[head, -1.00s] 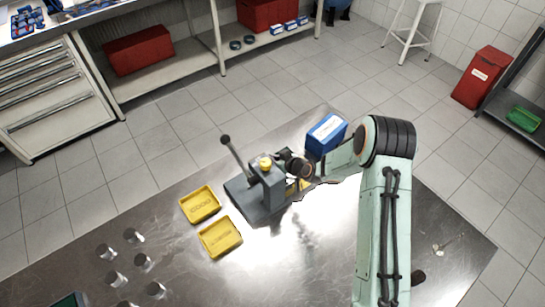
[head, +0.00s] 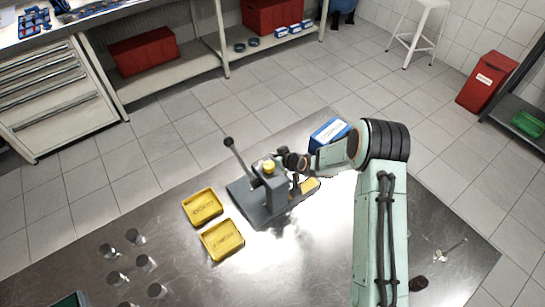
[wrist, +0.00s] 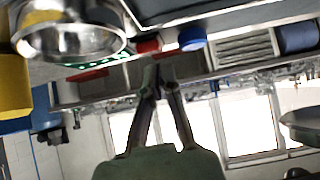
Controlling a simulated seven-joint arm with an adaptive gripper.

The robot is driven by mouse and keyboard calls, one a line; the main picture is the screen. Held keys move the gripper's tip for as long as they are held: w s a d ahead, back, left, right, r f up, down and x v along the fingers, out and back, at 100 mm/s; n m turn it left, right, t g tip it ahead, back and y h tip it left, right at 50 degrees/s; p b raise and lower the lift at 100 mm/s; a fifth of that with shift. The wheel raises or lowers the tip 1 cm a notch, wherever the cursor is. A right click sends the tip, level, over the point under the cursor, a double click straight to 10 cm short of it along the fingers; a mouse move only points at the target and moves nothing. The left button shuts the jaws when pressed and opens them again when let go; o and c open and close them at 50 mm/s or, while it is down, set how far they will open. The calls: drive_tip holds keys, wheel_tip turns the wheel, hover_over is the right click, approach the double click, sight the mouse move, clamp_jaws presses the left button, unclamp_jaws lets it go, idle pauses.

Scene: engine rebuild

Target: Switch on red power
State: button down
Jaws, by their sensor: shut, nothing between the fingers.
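My gripper (wrist: 159,66) is shut and empty in the wrist view, its two fingers meeting at the tips. In the head view, my arm reaches left over the steel table (head: 440,210), and its hand is mostly hidden beside a grey press (head: 272,192). The press has a long lever (head: 237,155) and a yellow cap (head: 269,166). No red power switch can be clearly made out. A small red object (wrist: 148,47) shows beyond the fingertips in the wrist view, too blurred to name.
Two yellow trays (head: 204,207) (head: 222,240) lie left of the press. Several metal cylinders (head: 146,263) stand at the front left. A blue box (head: 330,133) stands behind my arm. A round metal part (wrist: 70,38) is close in the wrist view.

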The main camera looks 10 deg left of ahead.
wheel_tip(320, 180, up, 5)
drive_tip(key=shift+w+f, duration=0.1)
drive_tip(key=shift+w, duration=0.05)
drive_tip(key=a+r+v, duration=0.1)
drive_tip(key=v, duration=0.7)
drive_tip(key=shift+w+r, duration=0.2)
drive_tip(key=shift+r, duration=0.35)
drive_tip(key=shift+d, duration=0.1)
